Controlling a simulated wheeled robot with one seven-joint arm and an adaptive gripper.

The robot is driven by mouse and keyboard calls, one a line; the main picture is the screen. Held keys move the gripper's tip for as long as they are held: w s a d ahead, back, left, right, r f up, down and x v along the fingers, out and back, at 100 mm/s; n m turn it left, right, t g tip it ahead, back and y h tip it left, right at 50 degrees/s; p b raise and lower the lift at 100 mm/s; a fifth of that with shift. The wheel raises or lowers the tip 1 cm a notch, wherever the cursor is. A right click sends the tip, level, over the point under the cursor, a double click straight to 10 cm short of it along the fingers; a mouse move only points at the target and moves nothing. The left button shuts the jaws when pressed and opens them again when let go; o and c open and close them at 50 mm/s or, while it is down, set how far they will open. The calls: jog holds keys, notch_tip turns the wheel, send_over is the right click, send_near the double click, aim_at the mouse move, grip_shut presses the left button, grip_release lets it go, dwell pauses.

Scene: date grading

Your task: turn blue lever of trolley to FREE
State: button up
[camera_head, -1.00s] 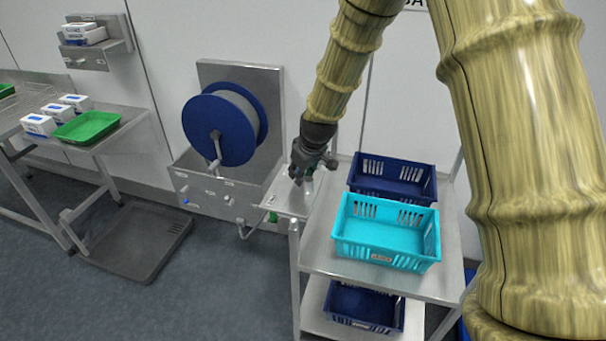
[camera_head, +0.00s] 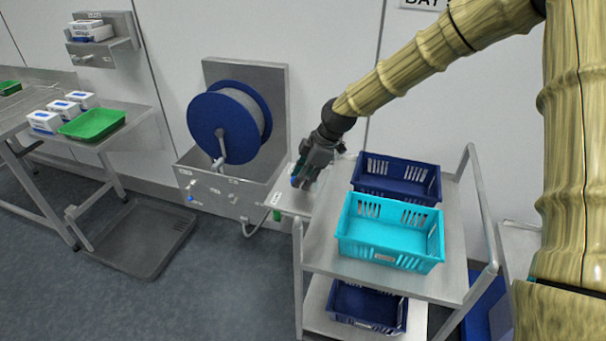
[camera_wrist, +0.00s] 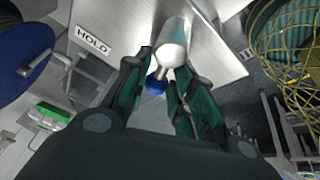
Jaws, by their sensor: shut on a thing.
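The steel trolley (camera_head: 452,280) stands right of centre in the head view, with a small plate (camera_head: 290,205) at its left end. My gripper (camera_head: 298,180) is at that plate, reaching down and left. In the wrist view my gripper (camera_wrist: 163,98) has its two fingers around the blue lever tip (camera_wrist: 155,86), shut on it. A silver cylindrical part (camera_wrist: 173,42) rises from the plate just beyond the fingers. A HOLD label (camera_wrist: 93,40) lies left of it. Another label (camera_wrist: 246,53) at the plate's right edge is only partly readable. The fingers hide part of the lever.
A turquoise crate (camera_head: 345,246) and a dark blue crate (camera_head: 436,190) sit on the trolley top, close right of my gripper. Another dark blue crate (camera_head: 334,305) is on the lower shelf. A blue hose reel (camera_head: 220,125) hangs on the wall to the left.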

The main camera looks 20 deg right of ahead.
jog(key=n+g, duration=0.1)
jog(key=n, duration=0.1)
jog(key=s+n+g, duration=0.1)
jog(key=n, duration=0.2)
jog(key=shift+s+d, duration=0.1)
jog(key=shift+s, duration=0.1)
jog(key=shift+f+n, duration=0.1)
jog(key=shift+n, duration=0.2)
jog(key=o, duration=0.9)
jog(key=v, duration=1.2)
jog(key=shift+d, duration=0.3)
jog(key=shift+f, duration=0.1)
